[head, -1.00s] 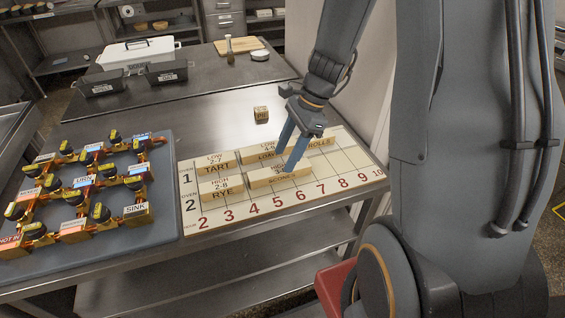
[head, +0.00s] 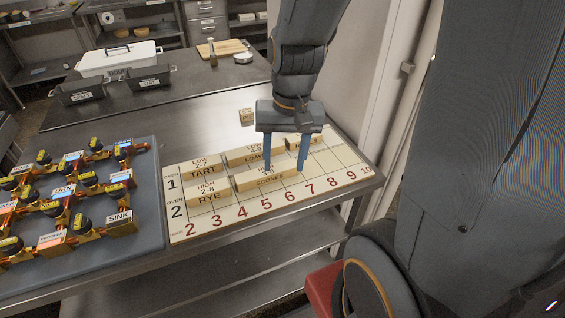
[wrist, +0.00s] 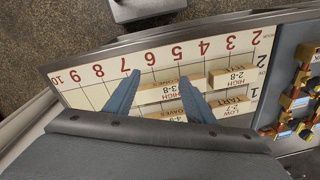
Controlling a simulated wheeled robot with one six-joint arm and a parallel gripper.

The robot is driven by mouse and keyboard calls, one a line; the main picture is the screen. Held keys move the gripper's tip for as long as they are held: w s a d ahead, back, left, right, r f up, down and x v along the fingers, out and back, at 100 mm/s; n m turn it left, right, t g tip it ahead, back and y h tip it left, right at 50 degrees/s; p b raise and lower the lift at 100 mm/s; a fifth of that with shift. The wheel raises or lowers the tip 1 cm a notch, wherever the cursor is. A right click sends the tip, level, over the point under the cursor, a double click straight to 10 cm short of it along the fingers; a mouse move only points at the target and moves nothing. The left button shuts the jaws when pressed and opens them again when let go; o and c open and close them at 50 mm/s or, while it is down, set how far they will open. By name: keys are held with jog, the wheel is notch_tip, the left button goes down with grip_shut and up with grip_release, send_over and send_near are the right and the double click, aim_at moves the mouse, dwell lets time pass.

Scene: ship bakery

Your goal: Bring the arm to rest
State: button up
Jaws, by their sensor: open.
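My gripper (head: 284,168) is open, with its two blue fingers apart and pointing down over the numbered board (head: 340,172) in the head view.
Blocks marked TART (head: 203,172) and RYE (head: 208,193) lie on the board's left part. A small loose block (head: 246,115) stands behind the board. A pipe-and-valve panel (head: 75,195) is at left. Dark tins (head: 148,78) and a white box (head: 120,57) stand farther back.

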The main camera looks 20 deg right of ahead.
jog(key=n, duration=0.1)
jog(key=s+n, duration=0.1)
jog(key=a+n, duration=0.1)
jog(key=n, duration=0.1)
jog(key=shift+s+f+t+h, duration=0.2)
jog(key=shift+s+t+h, duration=0.1)
jog(key=shift+t, duration=0.1)
jog(key=shift+f, duration=0.1)
jog(key=shift+f+b, duration=0.45)
jog(key=shift+b, duration=0.05)
